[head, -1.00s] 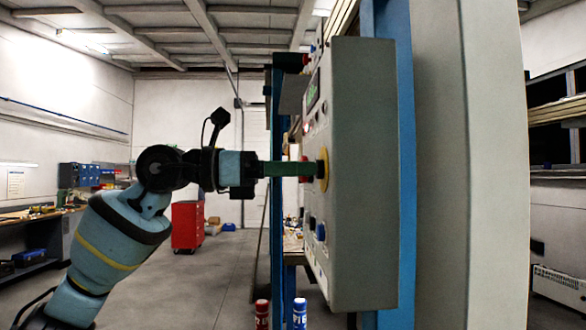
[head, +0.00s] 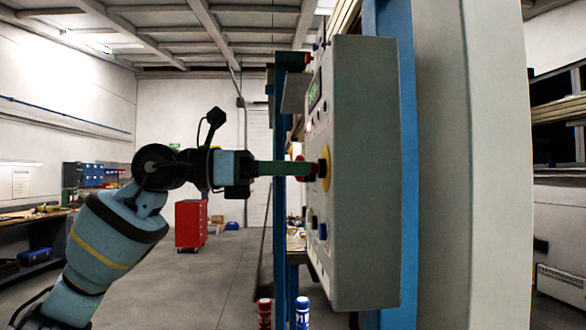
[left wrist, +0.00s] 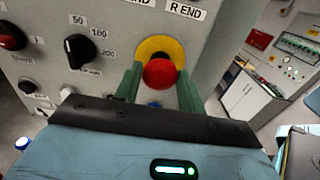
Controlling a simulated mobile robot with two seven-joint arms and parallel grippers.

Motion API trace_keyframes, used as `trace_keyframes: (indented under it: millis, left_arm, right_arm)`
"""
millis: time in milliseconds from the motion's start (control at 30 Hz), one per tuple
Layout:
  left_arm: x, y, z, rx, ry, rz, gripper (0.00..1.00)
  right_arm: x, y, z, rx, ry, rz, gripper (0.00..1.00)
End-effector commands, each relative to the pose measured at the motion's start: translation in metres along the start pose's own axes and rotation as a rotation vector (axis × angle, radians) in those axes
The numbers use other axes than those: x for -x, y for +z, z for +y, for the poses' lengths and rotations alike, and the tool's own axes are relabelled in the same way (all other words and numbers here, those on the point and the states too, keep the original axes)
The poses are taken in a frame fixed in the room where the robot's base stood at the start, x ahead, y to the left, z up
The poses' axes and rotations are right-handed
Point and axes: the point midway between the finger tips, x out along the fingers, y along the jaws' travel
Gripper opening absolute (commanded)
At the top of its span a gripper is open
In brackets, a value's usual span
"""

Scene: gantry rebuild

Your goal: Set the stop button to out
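The stop button is a red mushroom head (left wrist: 160,73) in front of a yellow ring (left wrist: 153,49) on the grey panel. In the head view the yellow ring (head: 325,168) shows edge-on, with red (head: 313,169) just in front of it. My left gripper (head: 306,168) reaches in level from the left, facing the panel. In the left wrist view its green fingers (left wrist: 160,80) flank the red head closely on both sides, with no clear gap. The finger tips stand a little off the ring. My right gripper is in neither view.
The panel box (head: 365,180) hangs on a blue post (head: 407,150). A red cabinet (head: 190,225) stands farther back.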

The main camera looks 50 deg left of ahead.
Motion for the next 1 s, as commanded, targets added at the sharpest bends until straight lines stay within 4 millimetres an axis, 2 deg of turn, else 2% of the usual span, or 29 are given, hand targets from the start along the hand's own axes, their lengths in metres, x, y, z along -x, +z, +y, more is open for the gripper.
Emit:
trace_keyframes:
  millis: [33,133,467,567,800,1000]
  left_arm:
    - [0.000,0.000,0.000,-0.001,0.001,0.000,0.47]
    - [0.000,0.000,0.000,-0.001,0.001,-0.001,0.59]
    - [0.003,0.000,0.001,0.001,0.002,-0.002,0.59]
    - [0.012,-0.002,0.003,0.003,0.005,0.000,0.59]
    - [0.050,-0.005,0.003,0.004,0.006,0.003,0.59]
    - [0.073,-0.003,0.002,0.002,0.004,0.001,0.59]
  right_arm:
    - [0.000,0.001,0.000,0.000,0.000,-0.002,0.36]
    - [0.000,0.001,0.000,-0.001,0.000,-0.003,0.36]
    - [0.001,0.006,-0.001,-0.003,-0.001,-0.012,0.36]
    - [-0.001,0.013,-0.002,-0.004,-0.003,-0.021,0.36]
    - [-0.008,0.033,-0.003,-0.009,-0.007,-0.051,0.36]
    - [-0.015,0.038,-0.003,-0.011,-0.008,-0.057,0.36]
